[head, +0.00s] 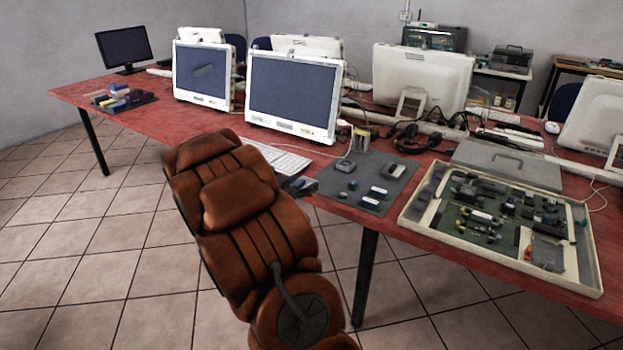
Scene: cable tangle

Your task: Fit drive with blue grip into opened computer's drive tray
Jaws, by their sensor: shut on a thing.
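The opened computer (412,218) lies flat on the red table at the right, a shallow pale case around a green board with several small parts. A grey bracket with an orange patch (545,252) sits in its near right corner; I cannot tell whether it is the drive tray. Its grey cover (507,164) lies just behind it. I cannot make out a drive with a blue grip for certain. My gripper does not show in this view, so what it holds is hidden.
A brown padded chair (240,200) stands in front of the table. A dark mat (335,181) left of the case carries several small parts. Dark headphones (418,137) and white monitors (292,95) stand behind. A keyboard (280,158) lies by the chair.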

